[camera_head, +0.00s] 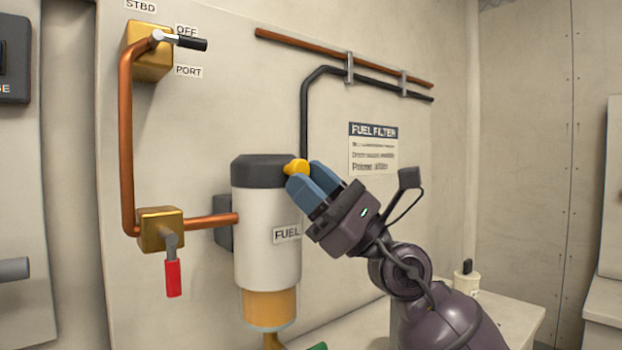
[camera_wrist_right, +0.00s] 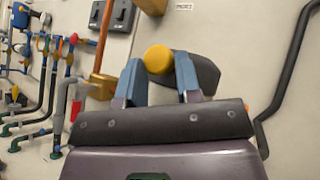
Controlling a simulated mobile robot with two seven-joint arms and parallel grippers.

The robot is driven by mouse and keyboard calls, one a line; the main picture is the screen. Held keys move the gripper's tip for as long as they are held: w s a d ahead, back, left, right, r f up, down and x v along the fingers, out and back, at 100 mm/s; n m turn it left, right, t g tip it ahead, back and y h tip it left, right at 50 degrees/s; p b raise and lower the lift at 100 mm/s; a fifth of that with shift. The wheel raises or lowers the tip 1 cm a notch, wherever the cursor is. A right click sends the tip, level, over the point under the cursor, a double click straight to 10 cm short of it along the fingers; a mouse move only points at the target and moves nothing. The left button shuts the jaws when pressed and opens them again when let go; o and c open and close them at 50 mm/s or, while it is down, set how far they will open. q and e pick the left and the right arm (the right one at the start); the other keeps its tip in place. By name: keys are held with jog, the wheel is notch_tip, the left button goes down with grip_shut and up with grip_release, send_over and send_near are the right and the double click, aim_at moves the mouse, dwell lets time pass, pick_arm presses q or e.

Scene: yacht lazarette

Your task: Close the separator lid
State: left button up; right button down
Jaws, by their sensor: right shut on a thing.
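The fuel separator (camera_head: 266,225) is a white cylinder on the wall with an amber bowl below. Its dark grey lid (camera_head: 258,171) sits on top of the body and looks level. A yellow knob (camera_head: 296,167) is at the lid's right side. My right gripper (camera_head: 305,178) has its blue fingers shut at the yellow knob. In the right wrist view the yellow knob (camera_wrist_right: 158,59) lies between the fingertips, with the dark lid (camera_wrist_right: 195,72) behind it. The fingers hide part of the lid's edge. My left gripper is not in view.
A brass valve with a red handle (camera_head: 173,278) is left of the separator, joined by copper pipe (camera_head: 126,150). A selector valve (camera_head: 148,50) is above. A black hose (camera_head: 304,110) runs down behind the separator. A white container (camera_head: 466,281) stands at the lower right.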

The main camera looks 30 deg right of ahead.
jog(key=shift+w+f+h, duration=0.25)
jog(key=shift+f+h, duration=0.05)
jog(key=shift+f, duration=0.1)
jog(key=c, duration=1.1)
grip_release()
jog(key=shift+a, duration=0.1)
